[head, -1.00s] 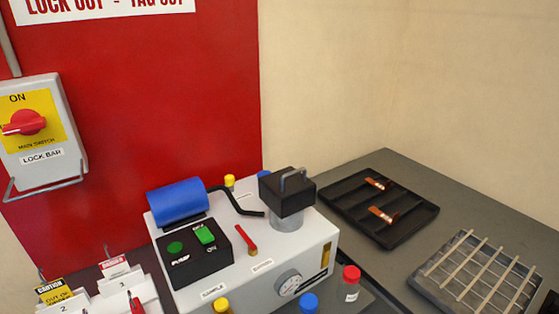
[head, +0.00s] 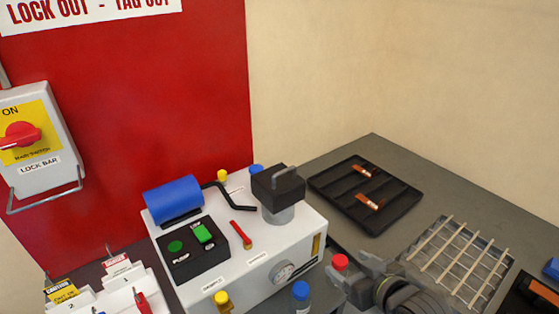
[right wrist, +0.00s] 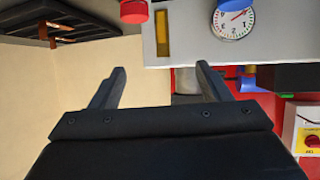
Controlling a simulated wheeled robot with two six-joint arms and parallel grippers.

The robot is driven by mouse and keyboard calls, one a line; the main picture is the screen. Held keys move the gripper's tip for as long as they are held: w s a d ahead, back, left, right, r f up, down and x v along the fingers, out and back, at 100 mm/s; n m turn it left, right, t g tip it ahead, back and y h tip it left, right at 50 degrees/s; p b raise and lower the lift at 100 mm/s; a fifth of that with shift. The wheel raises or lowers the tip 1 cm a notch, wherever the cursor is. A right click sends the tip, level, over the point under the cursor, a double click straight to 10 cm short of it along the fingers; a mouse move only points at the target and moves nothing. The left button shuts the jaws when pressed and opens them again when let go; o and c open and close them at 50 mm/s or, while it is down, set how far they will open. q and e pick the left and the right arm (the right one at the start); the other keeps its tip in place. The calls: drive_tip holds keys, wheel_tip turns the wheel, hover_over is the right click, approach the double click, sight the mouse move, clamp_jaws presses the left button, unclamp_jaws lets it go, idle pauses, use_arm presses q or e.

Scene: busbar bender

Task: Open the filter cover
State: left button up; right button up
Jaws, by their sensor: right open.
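The filter looks to be the grey cylinder (head: 279,213) with a black block-shaped cover (head: 277,187) on top. The cover sits in place and carries a grey bail handle (head: 285,173). It stands on the right rear of the white pump unit (head: 262,265). My right gripper (head: 358,278) is in front of and to the right of the unit, apart from the cover. In the right wrist view its two fingers (right wrist: 162,72) are spread and empty. The unit appears upside down there, with part of the grey cylinder (right wrist: 187,80) between the fingers. My left gripper is not in view.
A red-capped bottle (head: 340,262) and a blue-capped bottle (head: 301,291) stand near the unit's front. A red lever (head: 241,235) and blue motor (head: 173,199) are left of the filter. A black tray (head: 400,208) and wire rack (head: 480,240) lie to the right.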

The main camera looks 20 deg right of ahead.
sight(286, 172)
drive_tip(key=w+a+r+n+t+y, duration=0.1)
drive_tip(key=w+a+r+t+y, duration=0.1)
drive_tip(key=r, duration=0.5)
drive_tip(key=w+a+r+n+t+y, duration=0.1)
drive_tip(key=w+a+r+t+y, duration=0.15)
drive_tip(key=r, duration=0.45)
drive_tip(key=p+x, duration=0.3)
drive_tip(key=x, duration=1.3)
drive_tip(key=shift+w, duration=0.45)
